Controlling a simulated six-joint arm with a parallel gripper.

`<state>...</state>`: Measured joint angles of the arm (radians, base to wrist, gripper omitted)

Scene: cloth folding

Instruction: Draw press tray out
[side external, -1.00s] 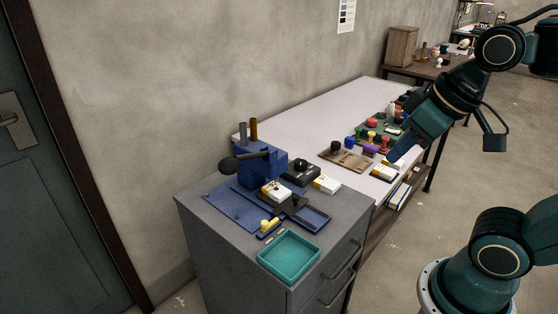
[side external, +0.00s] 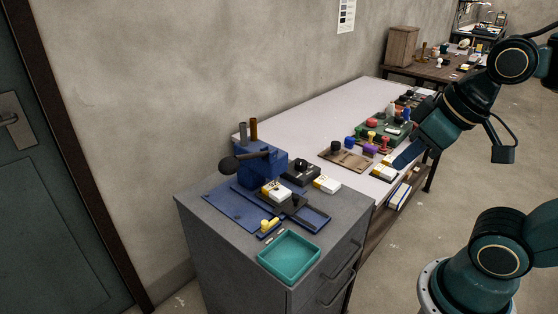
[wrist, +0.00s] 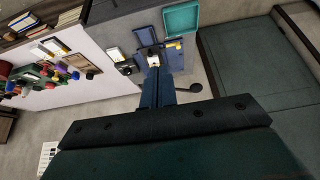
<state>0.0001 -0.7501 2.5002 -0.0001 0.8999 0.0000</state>
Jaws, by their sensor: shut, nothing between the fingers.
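The blue press (side external: 262,167) stands on a grey cabinet, with its black knobbed lever (side external: 231,164) pointing left. In front of it is a blue tray-like part (side external: 312,219) with dark pieces over it; where the press's tray begins is hard to tell. A white and yellow box (side external: 276,192) sits at the press's front. My gripper (side external: 401,160) is shut and empty, above the white table's front edge, well right of the press.
A teal open tray (side external: 289,257) lies at the cabinet's front, beside a small yellow-topped piece (side external: 269,225). Another white and yellow box (side external: 327,184) is right of the press. The white table (side external: 325,112) holds a wooden board (side external: 345,159) and several colored stamps.

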